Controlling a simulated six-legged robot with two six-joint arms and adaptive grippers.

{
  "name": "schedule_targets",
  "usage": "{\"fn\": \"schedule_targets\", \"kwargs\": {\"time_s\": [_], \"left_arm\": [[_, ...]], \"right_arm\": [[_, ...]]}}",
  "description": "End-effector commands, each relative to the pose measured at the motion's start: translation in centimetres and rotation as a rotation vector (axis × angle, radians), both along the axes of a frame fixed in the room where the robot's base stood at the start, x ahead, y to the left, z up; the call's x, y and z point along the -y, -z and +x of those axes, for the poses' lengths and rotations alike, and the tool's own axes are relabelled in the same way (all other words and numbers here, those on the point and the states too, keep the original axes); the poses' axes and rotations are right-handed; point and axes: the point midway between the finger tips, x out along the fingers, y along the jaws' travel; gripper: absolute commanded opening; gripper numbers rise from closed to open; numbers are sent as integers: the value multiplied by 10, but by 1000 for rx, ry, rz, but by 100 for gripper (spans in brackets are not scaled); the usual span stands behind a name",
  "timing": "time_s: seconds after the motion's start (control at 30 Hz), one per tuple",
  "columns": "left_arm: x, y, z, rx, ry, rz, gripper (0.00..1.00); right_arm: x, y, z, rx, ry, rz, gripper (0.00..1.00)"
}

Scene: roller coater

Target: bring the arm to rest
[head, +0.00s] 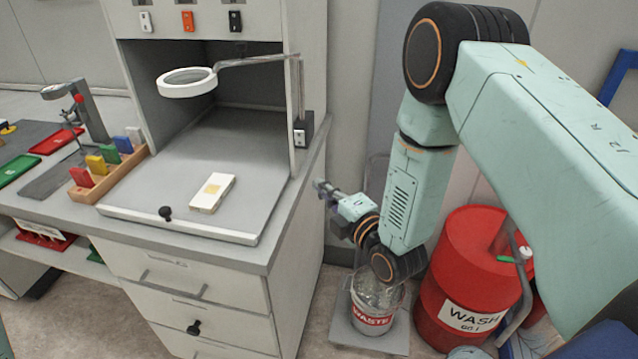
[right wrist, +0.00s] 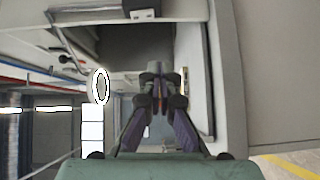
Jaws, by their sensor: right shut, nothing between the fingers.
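My right arm comes in from the right in the head view and bends down. Its gripper (head: 322,187) points left, beside the right edge of the grey bench and in front of the wall. In the right wrist view the fingers of the right gripper (right wrist: 158,80) are together, with nothing between them. The gripper is apart from the bench and holds nothing. My left gripper is not in view.
A white waste bucket (head: 373,318) stands below my right wrist, next to a red wash drum (head: 462,270). On the bench are a ring magnifier (head: 187,88), a small white block (head: 205,200) and a wooden rack (head: 110,178) of coloured pieces. Drawers (head: 190,285) are shut below.

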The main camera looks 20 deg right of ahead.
Motion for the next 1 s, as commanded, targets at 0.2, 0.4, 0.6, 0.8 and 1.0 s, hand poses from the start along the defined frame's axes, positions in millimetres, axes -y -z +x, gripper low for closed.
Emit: {"fn": "schedule_targets", "kwargs": {"time_s": [0.2, 0.4, 0.6, 0.8, 1.0], "left_arm": [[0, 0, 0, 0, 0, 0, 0], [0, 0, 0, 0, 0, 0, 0], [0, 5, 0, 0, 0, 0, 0], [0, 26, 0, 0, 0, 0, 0], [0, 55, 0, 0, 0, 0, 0]], "right_arm": [[0, 0, 0, -3, 0, 15, 0], [2, 24, -5, -158, 35, 248, 0], [7, 90, -47, -503, 208, 612, 0], [8, 177, -130, -853, 530, 941, 0], [9, 249, -242, -1118, 964, 1151, 0]]}}
